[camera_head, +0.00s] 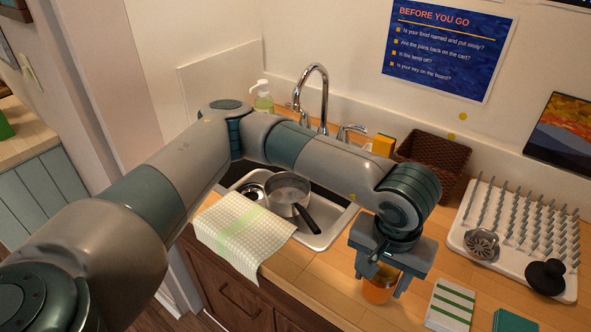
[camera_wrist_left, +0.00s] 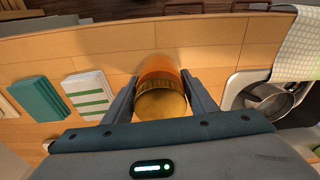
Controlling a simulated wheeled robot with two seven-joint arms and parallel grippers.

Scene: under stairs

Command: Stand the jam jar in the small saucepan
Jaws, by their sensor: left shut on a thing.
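The jam jar (camera_head: 377,288) is orange with a gold lid and stands upright at the wooden counter, right of the sink. My left gripper (camera_head: 382,276) is shut on it from above. In the left wrist view the jar (camera_wrist_left: 160,72) sits between the two fingers of my left gripper (camera_wrist_left: 161,97), lid towards the camera. The small saucepan (camera_head: 288,187) is a metal pan with a dark handle, in the sink, left of the gripper. Part of it also shows in the left wrist view (camera_wrist_left: 268,98). I cannot tell whether the jar touches the counter. My right gripper is not in view.
The sink (camera_head: 341,228) has a checked cloth (camera_head: 240,232) over its front edge. A tap (camera_head: 318,95) stands behind. A drying rack (camera_head: 510,262), a brown basket (camera_head: 440,155), a striped cloth (camera_head: 450,305) and a green cloth (camera_head: 513,322) are to the right.

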